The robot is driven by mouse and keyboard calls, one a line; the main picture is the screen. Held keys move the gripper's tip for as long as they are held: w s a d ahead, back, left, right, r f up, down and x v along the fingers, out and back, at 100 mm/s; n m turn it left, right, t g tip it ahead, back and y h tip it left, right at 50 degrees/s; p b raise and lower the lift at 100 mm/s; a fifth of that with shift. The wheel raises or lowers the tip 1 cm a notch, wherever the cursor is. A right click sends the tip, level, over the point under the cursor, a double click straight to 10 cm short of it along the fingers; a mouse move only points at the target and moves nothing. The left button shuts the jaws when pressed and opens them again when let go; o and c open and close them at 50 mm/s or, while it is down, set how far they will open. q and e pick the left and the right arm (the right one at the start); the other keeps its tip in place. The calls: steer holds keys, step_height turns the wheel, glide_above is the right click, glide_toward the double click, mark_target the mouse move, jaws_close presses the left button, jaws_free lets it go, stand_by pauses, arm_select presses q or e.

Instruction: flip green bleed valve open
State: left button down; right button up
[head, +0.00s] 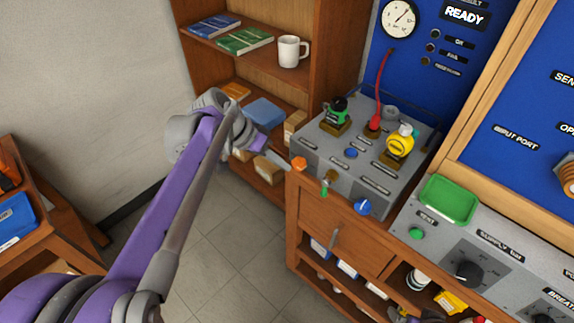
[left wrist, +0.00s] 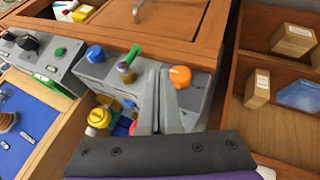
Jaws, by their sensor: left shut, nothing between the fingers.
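The bleed valve (head: 330,177) is a small brass fitting with a green-tipped lever on the front of the grey testbench box. In the head view the green tip (head: 324,191) points down. In the left wrist view the brass valve (left wrist: 127,62) stands between a blue knob and an orange knob. My left gripper (head: 284,163) is shut and empty, left of the box near the orange knob. In the left wrist view its fingers (left wrist: 159,74) lie together, to the right of the valve and apart from it. My right gripper is not in view.
The orange knob (head: 299,163) and blue knob (head: 362,206) flank the valve. A green-black regulator (head: 337,111), a yellow regulator (head: 399,143) and a red hose (head: 382,85) are on top. A wooden shelf (head: 322,60) stands behind. The floor left of the bench is clear.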

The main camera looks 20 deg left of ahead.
mark_target(325, 189)
arm_select(q)
steer(key=d+f, duration=0.2)
steer(key=w+d+f, duration=0.1)
steer(key=d+f, duration=0.1)
steer(key=d, duration=0.1)
steer(key=d+f, duration=0.2)
steer(key=d, duration=0.1)
steer(key=shift+w, duration=0.3)
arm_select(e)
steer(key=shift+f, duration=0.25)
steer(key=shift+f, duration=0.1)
